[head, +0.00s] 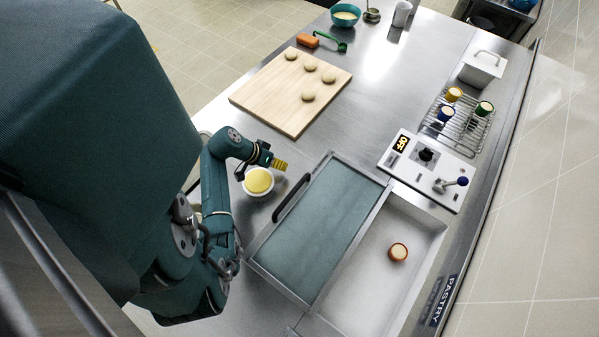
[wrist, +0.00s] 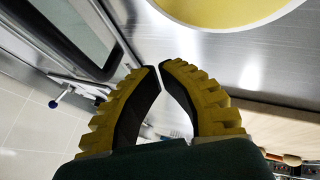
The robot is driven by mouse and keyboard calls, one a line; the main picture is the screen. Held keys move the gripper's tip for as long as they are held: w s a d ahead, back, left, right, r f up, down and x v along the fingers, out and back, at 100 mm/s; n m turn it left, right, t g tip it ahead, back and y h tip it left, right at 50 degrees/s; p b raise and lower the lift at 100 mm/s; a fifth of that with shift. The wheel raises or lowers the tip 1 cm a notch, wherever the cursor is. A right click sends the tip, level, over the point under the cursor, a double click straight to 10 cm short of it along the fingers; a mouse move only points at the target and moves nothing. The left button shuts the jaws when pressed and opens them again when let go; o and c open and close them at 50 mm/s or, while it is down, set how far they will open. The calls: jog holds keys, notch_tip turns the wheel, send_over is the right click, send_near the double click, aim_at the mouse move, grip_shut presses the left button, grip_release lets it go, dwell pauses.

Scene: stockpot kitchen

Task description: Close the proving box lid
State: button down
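The proving box (head: 432,222) is a pale open-topped bin set in the steel counter. Its lid (head: 318,232), a teal panel in a metal frame, lies to the left of the opening, leaving the inside uncovered. A dark bar handle (head: 291,198) runs along the lid's left edge. Part of what seems to be the lid also shows in the wrist view (wrist: 65,22). My gripper (head: 280,165) is above the counter, up and left of the handle and apart from it. In the wrist view its yellow-backed fingers (wrist: 159,68) nearly meet at the tips, with nothing between them.
A white bowl with yellow contents (head: 258,182) stands close beside my gripper, left of the handle. A control panel (head: 428,168) with a lever, a jar rack (head: 465,122) and a dough board (head: 290,90) lie beyond.

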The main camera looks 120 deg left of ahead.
aim_at(300, 177)
jog(key=x, duration=0.4)
jog(key=shift+w+a+f+p, duration=0.1)
jog(key=shift+w+a+p, duration=0.15)
jog(key=shift+w, duration=0.8)
jog(key=shift+w+a+f+p, duration=0.1)
jog(key=shift+w+a, duration=0.15)
jog(key=shift+w, duration=0.8)
